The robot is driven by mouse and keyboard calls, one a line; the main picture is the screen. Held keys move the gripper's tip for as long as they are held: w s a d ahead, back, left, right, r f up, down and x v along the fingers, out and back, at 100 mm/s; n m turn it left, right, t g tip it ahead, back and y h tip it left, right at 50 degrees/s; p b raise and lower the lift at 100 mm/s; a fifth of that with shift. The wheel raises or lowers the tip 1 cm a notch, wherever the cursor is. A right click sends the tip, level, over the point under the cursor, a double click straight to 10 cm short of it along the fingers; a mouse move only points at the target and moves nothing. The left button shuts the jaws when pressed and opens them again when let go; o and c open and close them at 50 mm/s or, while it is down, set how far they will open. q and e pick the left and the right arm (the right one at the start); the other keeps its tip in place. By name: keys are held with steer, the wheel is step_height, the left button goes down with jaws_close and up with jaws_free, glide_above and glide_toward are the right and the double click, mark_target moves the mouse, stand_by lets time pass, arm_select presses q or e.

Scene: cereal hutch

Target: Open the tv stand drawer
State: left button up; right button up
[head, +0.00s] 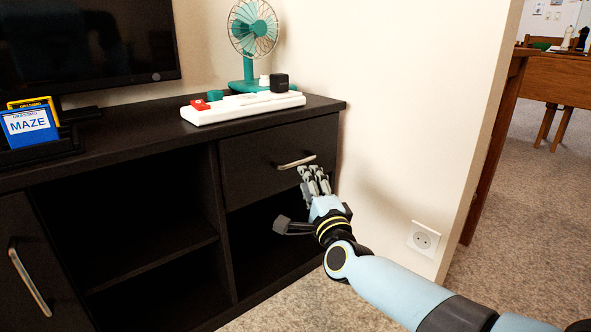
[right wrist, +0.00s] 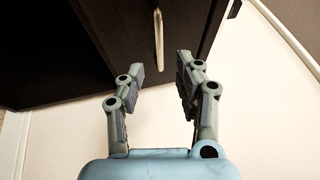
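The dark tv stand (head: 150,140) stands against the wall, with its drawer (head: 265,160) at the upper right looking closed. A pale metal handle (head: 297,162) is on the drawer front. My right gripper (head: 312,172) is just below and in front of that handle in the head view. In the right wrist view its two fingers (right wrist: 160,75) are spread apart with nothing between them, and the handle (right wrist: 158,35) lies beyond the fingertips, between their lines. My left gripper is in neither view.
A television (head: 80,45), a blue game case (head: 30,122), a white power strip (head: 243,107) and a teal fan (head: 250,45) stand on top. Open shelves lie below the drawer. The wall (head: 410,90) with a socket (head: 423,238) is close on the right.

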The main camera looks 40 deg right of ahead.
mark_target(298, 163)
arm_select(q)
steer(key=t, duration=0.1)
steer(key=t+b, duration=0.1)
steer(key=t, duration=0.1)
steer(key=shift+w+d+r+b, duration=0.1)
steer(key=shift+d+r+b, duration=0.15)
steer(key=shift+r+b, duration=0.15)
arm_select(e)
steer(key=x, duration=0.8)
steer(key=shift+d, duration=0.1)
steer(key=shift+c, duration=0.4)
jaws_close()
